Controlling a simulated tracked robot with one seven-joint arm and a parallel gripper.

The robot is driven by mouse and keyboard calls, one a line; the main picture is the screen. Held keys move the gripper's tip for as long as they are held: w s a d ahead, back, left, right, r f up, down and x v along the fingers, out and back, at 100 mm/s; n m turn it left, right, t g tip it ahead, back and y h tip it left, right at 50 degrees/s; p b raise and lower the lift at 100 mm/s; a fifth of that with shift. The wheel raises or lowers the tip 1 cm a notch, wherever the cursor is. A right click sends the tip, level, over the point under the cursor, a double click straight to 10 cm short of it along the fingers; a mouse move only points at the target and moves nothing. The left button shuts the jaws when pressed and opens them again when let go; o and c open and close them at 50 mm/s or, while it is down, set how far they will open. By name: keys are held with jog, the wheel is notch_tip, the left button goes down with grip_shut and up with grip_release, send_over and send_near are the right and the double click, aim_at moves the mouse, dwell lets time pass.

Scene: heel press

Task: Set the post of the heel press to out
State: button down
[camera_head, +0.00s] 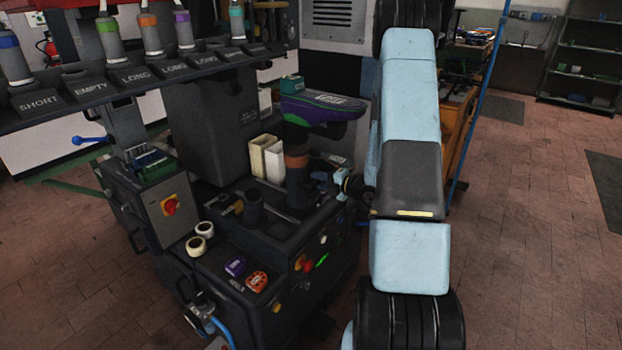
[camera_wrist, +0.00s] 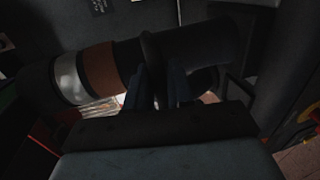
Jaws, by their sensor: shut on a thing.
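The post (camera_head: 298,185) is a dark upright cylinder with an orange-brown band, standing on the press bed (camera_head: 283,232) in the head view. A purple, black and green shoe-shaped piece (camera_head: 322,106) sits on its top. In the wrist view the post (camera_wrist: 205,45) runs across the picture, with the brown band and a silver ring at left. My gripper (camera_wrist: 160,80) has its two dark fingers against the post beside a raised collar, shut on it. In the head view my gripper (camera_head: 338,180) reaches the post from the right, partly hidden by my arm. The post's foot is hard to make out.
A rack (camera_head: 135,76) of banded posts with labels such as SHORT, EMPTY and LONG hangs at upper left. A dark cup (camera_head: 254,208), tape rolls (camera_head: 200,236) and a red knob (camera_head: 306,264) are in front. Open floor lies right.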

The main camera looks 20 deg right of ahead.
jog(key=shift+s+d+f, duration=0.15)
jog(key=shift+s+f, duration=0.15)
jog(key=shift+s, duration=0.05)
jog(key=c, duration=1.4)
grip_release()
jog(key=shift+o, duration=1.1)
jog(key=shift+w+r, duration=0.1)
jog(key=shift+r, duration=0.05)
jog(key=v, duration=1.3)
jog(key=shift+s+d, duration=0.25)
jog(key=shift+s, duration=0.05)
